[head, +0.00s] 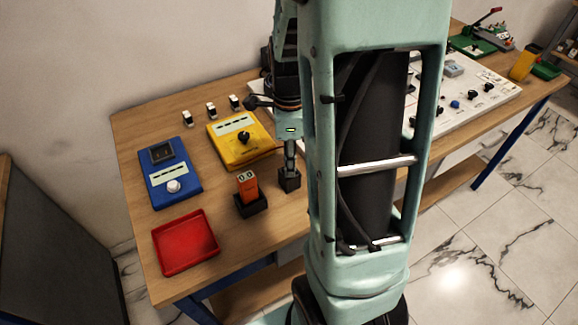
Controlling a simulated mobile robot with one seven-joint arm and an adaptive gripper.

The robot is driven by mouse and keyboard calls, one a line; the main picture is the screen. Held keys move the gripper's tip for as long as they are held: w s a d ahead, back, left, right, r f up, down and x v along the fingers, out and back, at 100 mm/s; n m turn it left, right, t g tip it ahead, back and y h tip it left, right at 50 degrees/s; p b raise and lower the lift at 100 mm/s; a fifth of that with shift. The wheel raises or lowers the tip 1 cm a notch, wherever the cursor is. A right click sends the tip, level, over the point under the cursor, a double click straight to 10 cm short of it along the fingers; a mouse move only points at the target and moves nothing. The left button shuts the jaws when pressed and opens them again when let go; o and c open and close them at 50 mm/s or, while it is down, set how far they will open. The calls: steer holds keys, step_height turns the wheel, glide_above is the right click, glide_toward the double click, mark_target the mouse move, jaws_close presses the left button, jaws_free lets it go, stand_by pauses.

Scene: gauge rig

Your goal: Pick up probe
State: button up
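My gripper (290,155) points straight down over a small black holder (289,183) on the wooden table, just left of my arm's large green link. Its narrow grey lower end reaches down to the top of this holder. The fingers are too small and dark to tell open from shut. I cannot make out a separate probe there; any probe in that holder is hidden or blends with the gripper. An orange handheld device (247,186) with a small display stands upright in another black holder (251,206), left of the gripper and apart from it.
A blue meter (171,188), a yellow meter (238,145) and a red tray (184,243) lie on the left of the table (222,223). Several small switches stand behind.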

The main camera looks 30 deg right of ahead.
jaws_close()
